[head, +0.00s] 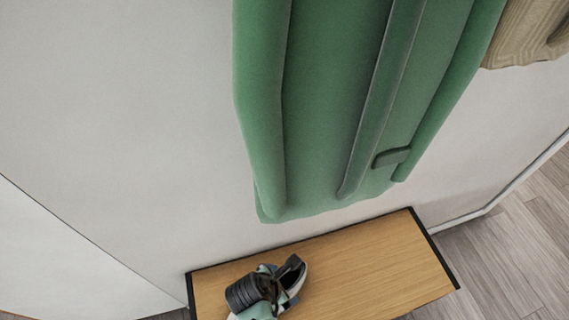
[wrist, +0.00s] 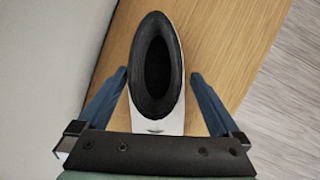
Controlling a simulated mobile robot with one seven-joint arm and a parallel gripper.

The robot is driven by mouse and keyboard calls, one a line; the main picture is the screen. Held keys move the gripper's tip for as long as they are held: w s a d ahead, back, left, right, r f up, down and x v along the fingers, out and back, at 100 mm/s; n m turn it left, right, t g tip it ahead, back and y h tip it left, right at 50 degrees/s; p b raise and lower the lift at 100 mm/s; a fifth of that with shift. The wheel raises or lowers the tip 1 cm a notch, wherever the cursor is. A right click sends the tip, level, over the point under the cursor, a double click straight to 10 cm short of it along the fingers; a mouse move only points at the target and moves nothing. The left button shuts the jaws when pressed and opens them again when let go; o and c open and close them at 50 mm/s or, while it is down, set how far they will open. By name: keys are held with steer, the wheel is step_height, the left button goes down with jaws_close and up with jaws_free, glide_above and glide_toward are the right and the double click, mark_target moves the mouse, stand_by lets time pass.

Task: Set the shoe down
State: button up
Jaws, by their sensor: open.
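A shoe (wrist: 156,65) with a wide black opening and a white edge is on the light wooden bench top (wrist: 222,45). My gripper (wrist: 160,73) is open, with one blue finger on each side of the shoe and a visible gap to each side. In the head view the shoe (head: 293,270) is small, on the left part of the bench (head: 365,262), partly hidden by my gripper. The shoe's underside is hidden, so its contact with the bench cannot be seen directly.
A large green garment or bag (head: 330,110) hangs on the pale wall (head: 130,110) above the bench. A beige woven item (head: 525,35) hangs at the upper right. The bench's right part is clear. Grey plank floor (head: 505,245) lies to the right.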

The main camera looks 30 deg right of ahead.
steer(key=p+v, duration=0.3)
steer(key=v, duration=0.7)
steer(key=shift+s, duration=0.1)
